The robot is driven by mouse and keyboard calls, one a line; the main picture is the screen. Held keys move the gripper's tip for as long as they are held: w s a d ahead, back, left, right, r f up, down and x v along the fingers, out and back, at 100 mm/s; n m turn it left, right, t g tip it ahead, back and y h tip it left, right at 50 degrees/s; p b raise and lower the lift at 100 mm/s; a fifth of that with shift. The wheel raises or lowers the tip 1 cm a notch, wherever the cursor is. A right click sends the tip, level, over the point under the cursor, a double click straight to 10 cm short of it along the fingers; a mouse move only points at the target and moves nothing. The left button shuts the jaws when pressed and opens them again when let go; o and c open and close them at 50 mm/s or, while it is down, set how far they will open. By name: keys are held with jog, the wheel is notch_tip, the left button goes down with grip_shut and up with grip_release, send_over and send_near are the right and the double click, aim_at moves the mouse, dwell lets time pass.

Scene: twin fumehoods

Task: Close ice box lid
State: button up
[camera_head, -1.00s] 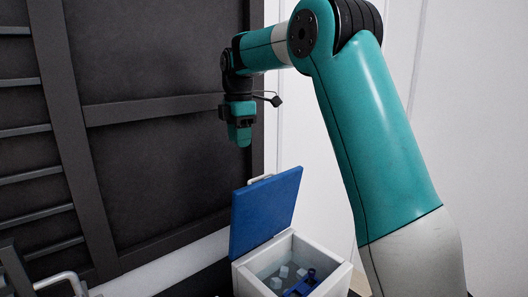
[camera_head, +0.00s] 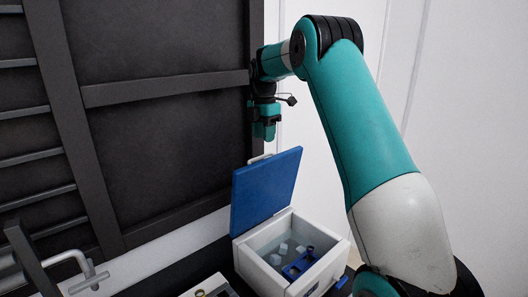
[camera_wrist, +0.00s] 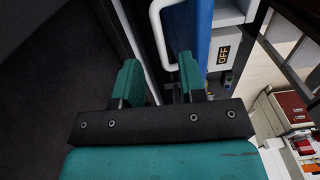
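The ice box (camera_head: 246,262) is a white box at the bottom centre of the head view. My gripper (camera_head: 264,138) hangs just above this handle, pointing down. In the wrist view my gripper's two teal fingers (camera_wrist: 161,80) are apart with nothing held. The white handle loop (camera_wrist: 160,36) lies beyond and between the fingertips, next to the blue lid (camera_wrist: 203,35). I cannot tell whether they touch.
The open box holds pale ice cubes (camera_head: 275,259) and a blue rack (camera_head: 297,268). A dark framed panel (camera_head: 160,150) stands close on the left. A metal pipe (camera_head: 62,258) is at the lower left. A panel marked OFF (camera_wrist: 222,54) shows in the wrist view.

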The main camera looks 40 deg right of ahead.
notch_tip(320, 180, down, 6)
jog(key=shift+r+p, duration=0.1)
jog(key=shift+p, duration=0.75)
grip_shut()
